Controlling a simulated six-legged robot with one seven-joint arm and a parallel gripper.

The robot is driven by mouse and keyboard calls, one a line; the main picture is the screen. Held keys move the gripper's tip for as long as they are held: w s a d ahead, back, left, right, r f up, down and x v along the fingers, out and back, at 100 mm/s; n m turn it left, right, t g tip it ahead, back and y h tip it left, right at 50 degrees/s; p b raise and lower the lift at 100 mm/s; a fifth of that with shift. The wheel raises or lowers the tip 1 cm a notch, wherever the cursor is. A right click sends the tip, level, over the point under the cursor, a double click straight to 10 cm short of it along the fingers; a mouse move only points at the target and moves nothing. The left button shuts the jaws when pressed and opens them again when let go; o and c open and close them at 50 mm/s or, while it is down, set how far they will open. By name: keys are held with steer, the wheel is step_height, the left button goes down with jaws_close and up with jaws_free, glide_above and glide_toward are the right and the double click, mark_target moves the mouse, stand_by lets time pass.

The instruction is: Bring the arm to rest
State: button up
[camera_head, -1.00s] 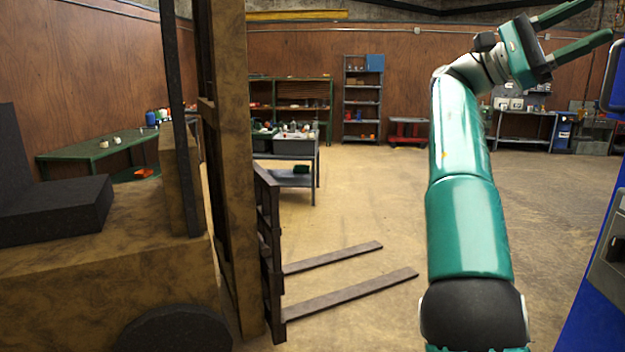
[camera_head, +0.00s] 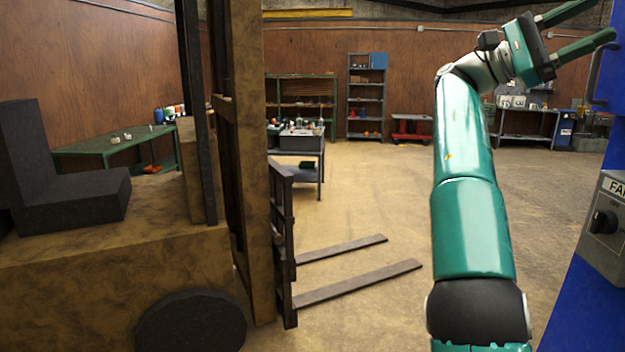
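My green arm (camera_head: 468,200) stands up on the right side of the head view, its upper links bent toward the upper right. My gripper (camera_head: 598,22) is at the top right, raised in the air. Its two green fingers are spread wide apart with nothing between them. The lower finger's tip shows close to the blue cabinet's handle in the picture; I cannot tell whether they touch.
A brown forklift (camera_head: 120,265) with low forks (camera_head: 360,283) fills the left. A blue cabinet (camera_head: 590,290) with a grey switch box (camera_head: 607,232) stands close at right. A grey cart (camera_head: 310,172), shelves (camera_head: 366,100) and a green table (camera_head: 85,150) stand farther back. The middle floor is clear.

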steer(key=s+d+f+n+t, duration=0.3)
steer(key=d+f+n+t, duration=0.2)
steer(key=d+f+t, duration=0.4)
step_height(320, 180, down, 9)
steer(key=s+d+n+t+y, duration=0.1)
steer(key=t+y, duration=0.3)
steer(key=t, duration=0.2)
steer(key=s+a+f+m+t+y, duration=0.1)
steer(key=s+a+f+y, duration=0.3)
steer(key=a+f, duration=0.7)
steer(key=s+a+f+m+t+y, duration=0.1)
steer(key=s+a+f+t+y, duration=0.2)
steer(key=a+f, duration=0.8)
steer(key=s+a+f+m+t+y, duration=0.2)
steer(key=s+a+f+y, duration=0.4)
steer(key=a+f, duration=0.5)
steer(key=shift+s+a+t+y, duration=0.3)
steer(key=shift+s+a, duration=0.35)
steer(key=shift+s, duration=0.45)
steer(key=shift+f, duration=0.1)
